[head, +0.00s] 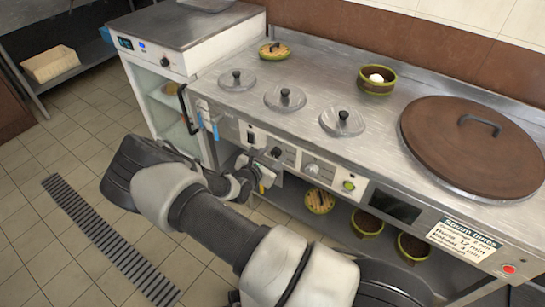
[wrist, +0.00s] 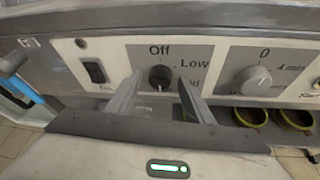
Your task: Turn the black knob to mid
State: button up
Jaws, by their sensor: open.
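The black knob (wrist: 159,76) is on the pale front panel in the wrist view, below the word "Off". "Low" is printed to its right, and the label under that is partly hidden by my right finger, with only its end showing. The black knob also shows in the head view (head: 277,152). My gripper (wrist: 160,82) is open, with one finger on each side of the knob. I cannot tell whether the fingers touch it. A small light mark shows at the knob's lower edge; its setting is not clear.
A white dial (wrist: 254,80) marked "0" is to the right of the black knob, and a black rocker switch (wrist: 95,72) is to its left. The counter (head: 305,75) above holds several lids and a big brown lid (head: 470,150). Bowls stand on the shelf below.

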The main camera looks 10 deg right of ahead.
jog(key=c, duration=1)
jog(key=shift+c, duration=0.2)
jog(key=shift+w+a+n+g+h+p, duration=0.15)
jog(key=shift+n+g+h+p, duration=0.15)
jog(key=shift+n+g+h, duration=0.35)
jog(key=n+g, duration=0.1)
jog(key=n, duration=0.1)
jog(key=shift+n+h, duration=0.35)
jog(key=shift+w+a+f+n+g+h+b, duration=0.15)
jog(key=shift+n+g+h+b, duration=0.1)
jog(key=shift+n+h+b, duration=0.45)
jog(key=shift+n+g+h+b, duration=0.4)
jog(key=shift+n+b, duration=0.05)
jog(key=shift+n, duration=0.75)
jog(key=shift+a, duration=0.1)
